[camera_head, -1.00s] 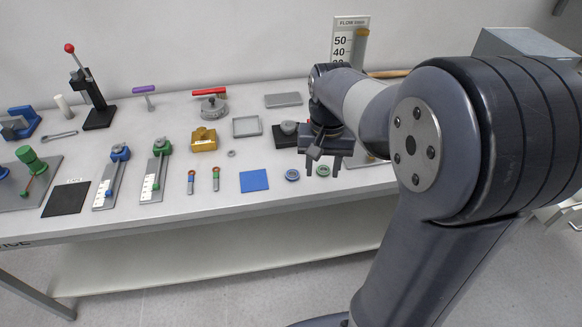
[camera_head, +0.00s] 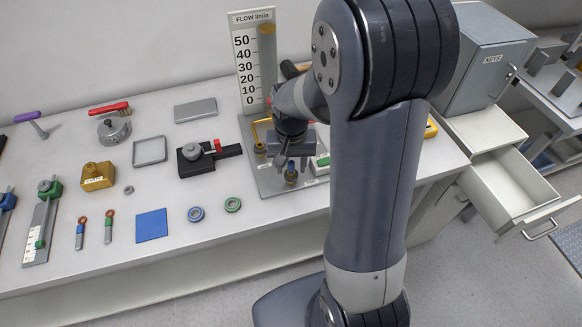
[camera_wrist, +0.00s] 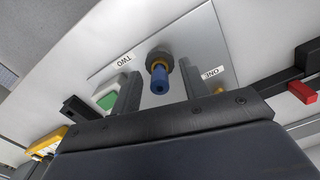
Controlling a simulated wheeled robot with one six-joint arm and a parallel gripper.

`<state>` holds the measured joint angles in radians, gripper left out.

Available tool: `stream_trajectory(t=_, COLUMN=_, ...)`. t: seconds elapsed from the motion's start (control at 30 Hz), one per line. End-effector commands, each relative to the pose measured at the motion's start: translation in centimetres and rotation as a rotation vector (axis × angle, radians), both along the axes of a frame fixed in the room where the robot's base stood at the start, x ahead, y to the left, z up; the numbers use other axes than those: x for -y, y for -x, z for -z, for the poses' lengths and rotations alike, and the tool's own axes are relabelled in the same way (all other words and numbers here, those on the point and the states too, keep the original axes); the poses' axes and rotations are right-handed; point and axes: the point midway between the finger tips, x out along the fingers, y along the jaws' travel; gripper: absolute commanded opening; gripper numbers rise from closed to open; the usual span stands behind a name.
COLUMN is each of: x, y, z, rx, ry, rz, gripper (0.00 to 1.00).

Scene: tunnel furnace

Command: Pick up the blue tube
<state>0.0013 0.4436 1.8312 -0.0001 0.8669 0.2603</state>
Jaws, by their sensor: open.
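A short blue tube (camera_wrist: 159,80) stands on a fitting with a brass-coloured ring, on the grey plate (camera_wrist: 185,42) of the flow gauge. In the head view the blue tube (camera_head: 291,166) shows just under my gripper (camera_head: 293,160). In the wrist view my gripper (camera_wrist: 161,88) is open, with one finger on each side of the tube and gaps on both sides. Nothing is held. The plate labels "TWO" (camera_wrist: 125,60) and "ONE" (camera_wrist: 212,73) lie on either side of the tube.
The tall flow gauge board (camera_head: 255,65) stands behind my gripper. A black clamp block with a red knob (camera_head: 205,157) sits to the left. An open drawer (camera_head: 505,190) juts out at the right.

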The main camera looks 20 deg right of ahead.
Motion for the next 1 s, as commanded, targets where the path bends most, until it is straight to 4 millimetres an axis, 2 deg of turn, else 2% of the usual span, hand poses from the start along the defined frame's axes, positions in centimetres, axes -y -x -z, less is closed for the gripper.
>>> stream_trajectory(t=0.13, x=0.01, y=-0.01, z=-0.02, rx=0.000, ry=0.000, rz=0.000, gripper=0.41)
stream_trajectory(t=0.63, x=0.01, y=-0.01, z=-0.05, rx=0.000, ry=0.000, rz=0.000, gripper=0.00)
stream_trajectory(t=0.9, x=0.01, y=-0.02, z=-0.11, rx=0.001, ry=0.000, rz=0.000, gripper=0.00)
stream_trajectory(t=1.0, x=0.01, y=-0.08, z=-0.73, rx=0.003, ry=0.000, rz=0.000, gripper=0.00)
